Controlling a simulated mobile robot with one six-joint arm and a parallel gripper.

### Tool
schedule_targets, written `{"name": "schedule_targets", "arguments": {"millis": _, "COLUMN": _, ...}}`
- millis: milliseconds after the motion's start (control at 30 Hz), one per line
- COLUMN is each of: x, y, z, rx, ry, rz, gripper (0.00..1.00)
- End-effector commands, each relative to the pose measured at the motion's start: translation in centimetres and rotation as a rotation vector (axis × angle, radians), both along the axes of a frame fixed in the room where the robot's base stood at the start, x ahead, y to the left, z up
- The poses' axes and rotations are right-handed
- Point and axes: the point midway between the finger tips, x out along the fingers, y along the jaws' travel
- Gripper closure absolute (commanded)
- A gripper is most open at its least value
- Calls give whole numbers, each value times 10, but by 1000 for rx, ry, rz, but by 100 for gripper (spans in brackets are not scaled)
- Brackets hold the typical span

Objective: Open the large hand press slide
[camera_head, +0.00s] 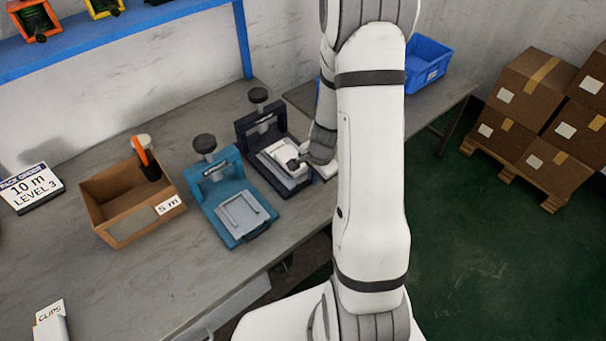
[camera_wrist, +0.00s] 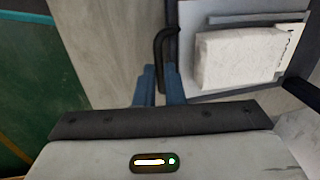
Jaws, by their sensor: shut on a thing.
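The dark navy press (camera_head: 252,130) stands on the grey workbench, left of my arm in the head view, with a black knob on top. Its light slide plate (camera_head: 272,160) lies at the front of the press, next to my wrist. In the wrist view the grey slide plate (camera_wrist: 186,62) carries a pale block (camera_wrist: 238,58). A black bent handle (camera_wrist: 159,45) sticks out from the plate's edge. My gripper (camera_wrist: 160,72) has its blue fingers closed around the handle's end. The fingers are hard to make out in the head view.
A teal press (camera_head: 228,190) stands close on the left. Further left are a cardboard bin (camera_head: 120,232) marked 5 m and an order sign (camera_head: 30,190). A blue crate (camera_head: 425,65) sits behind my arm. Cartons (camera_head: 535,120) are stacked on the right; the green floor there is clear.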

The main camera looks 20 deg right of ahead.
Motion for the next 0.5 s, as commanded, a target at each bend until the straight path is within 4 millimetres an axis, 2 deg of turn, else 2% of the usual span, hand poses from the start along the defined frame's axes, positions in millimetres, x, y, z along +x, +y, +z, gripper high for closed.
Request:
{"name": "schedule_targets", "arguments": {"millis": 433, "x": -6, "y": -4, "z": 2, "rx": 0, "ry": -3, "rz": 2, "gripper": 100}}
{"name": "schedule_targets", "arguments": {"millis": 467, "x": -6, "y": -4, "z": 2, "rx": 0, "ry": -3, "rz": 2, "gripper": 90}}
{"name": "schedule_targets", "arguments": {"millis": 500, "x": -6, "y": -4, "z": 2, "rx": 0, "ry": -3, "rz": 2, "gripper": 86}}
